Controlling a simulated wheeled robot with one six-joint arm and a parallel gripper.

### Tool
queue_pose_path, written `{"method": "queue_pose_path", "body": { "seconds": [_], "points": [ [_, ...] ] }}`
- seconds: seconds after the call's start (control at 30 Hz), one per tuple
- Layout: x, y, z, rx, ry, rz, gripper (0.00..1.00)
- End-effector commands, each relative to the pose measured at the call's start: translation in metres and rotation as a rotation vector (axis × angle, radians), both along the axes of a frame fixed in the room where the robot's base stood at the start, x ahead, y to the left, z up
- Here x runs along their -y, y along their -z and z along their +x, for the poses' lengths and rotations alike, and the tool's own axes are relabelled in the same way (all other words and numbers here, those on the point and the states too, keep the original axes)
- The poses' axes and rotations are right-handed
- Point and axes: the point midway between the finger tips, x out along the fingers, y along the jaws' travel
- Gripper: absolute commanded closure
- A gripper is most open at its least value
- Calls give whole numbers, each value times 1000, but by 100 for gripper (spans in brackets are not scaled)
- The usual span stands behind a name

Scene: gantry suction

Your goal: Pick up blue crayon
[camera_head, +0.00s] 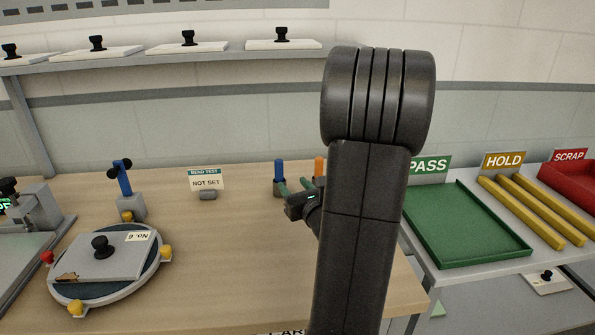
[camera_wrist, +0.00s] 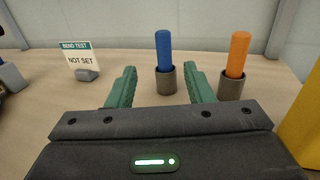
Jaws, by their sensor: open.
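The blue crayon (camera_wrist: 163,52) stands upright in a small dark grey cup (camera_wrist: 166,82). In the head view the blue crayon (camera_head: 279,168) shows at the back of the wooden table, just beyond my gripper (camera_head: 293,187). In the wrist view my gripper (camera_wrist: 158,88) is open and empty, with green fingers. The cup and crayon appear ahead, between the fingers in the picture and nearer the right finger. I cannot tell whether the fingertips reach the cup. My arm hides part of the table in the head view.
An orange crayon (camera_wrist: 237,54) stands in a second cup (camera_wrist: 231,84) close on the right. A "BEND TEST NOT SET" sign (camera_head: 206,182) stands left. A round fixture (camera_head: 72,290) with a plate is front left. A green PASS tray (camera_head: 470,263) is right. The middle table is clear.

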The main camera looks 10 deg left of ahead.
Motion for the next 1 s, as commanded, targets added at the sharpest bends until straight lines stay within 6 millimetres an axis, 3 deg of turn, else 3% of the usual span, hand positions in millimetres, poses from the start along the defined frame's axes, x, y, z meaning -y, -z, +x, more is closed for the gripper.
{"method": "queue_pose_path", "body": {
  "seconds": [0.3,1.0],
  "points": [
    [-34,0,50,0,-3,1,53],
    [-66,3,111,0,-1,0,53]
  ]
}}
